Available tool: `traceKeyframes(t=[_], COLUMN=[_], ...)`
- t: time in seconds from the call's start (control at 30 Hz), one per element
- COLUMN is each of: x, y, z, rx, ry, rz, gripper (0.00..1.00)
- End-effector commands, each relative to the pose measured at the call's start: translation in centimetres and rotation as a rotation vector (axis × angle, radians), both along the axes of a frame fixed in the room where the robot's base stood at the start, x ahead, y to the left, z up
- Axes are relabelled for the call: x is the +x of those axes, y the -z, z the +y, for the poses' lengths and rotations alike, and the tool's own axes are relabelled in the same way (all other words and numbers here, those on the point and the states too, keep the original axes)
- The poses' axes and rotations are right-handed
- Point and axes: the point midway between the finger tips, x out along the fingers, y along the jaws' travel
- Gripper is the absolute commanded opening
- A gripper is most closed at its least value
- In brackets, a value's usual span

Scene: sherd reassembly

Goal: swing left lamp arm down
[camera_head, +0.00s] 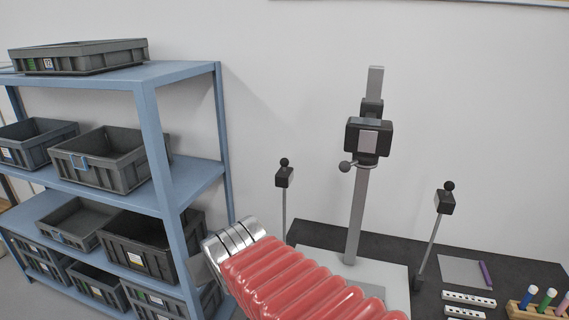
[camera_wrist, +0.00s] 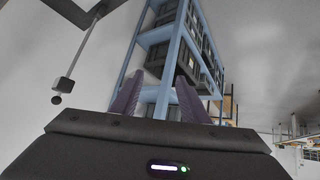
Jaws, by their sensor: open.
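The left lamp arm (camera_head: 284,210) is a thin grey rod standing nearly upright on the left of the copy stand (camera_head: 355,215). It carries a black lamp head (camera_head: 284,177) with a round knob on top. A lamp arm shows upside down at the left of the wrist view (camera_wrist: 78,58), apart from my fingers; it looks like the left one. My gripper (camera_wrist: 157,100) is open and empty, its two dark purple fingers pointing towards the shelving. In the head view my red-sleeved arm hides the foot of the left lamp arm, and the fingers are not clear.
A blue shelf unit (camera_head: 150,120) with grey bins stands at left, close to my wrist. The right lamp arm (camera_head: 430,245) leans outward. A grey sheet (camera_head: 462,272), a purple pen (camera_head: 486,274), white strips and a rack of markers (camera_head: 540,305) lie on the dark tabletop at right.

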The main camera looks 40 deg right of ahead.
Motion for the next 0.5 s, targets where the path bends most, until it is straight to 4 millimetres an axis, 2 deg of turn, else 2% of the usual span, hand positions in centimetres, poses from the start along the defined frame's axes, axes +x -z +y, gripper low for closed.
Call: traceKeyframes(t=[0.03, 0.2, 0.5], x=[0.8, 3.3, 5.7], y=[0.0, -0.9, -2.4], z=[-1.6, -6.6, -14.9], rx=[-0.017, -0.081, -0.191], ry=[0.025, 0.079, 0.143], rz=[-0.026, -0.133, -0.316], gripper=[0.41, 0.41, 0.41])
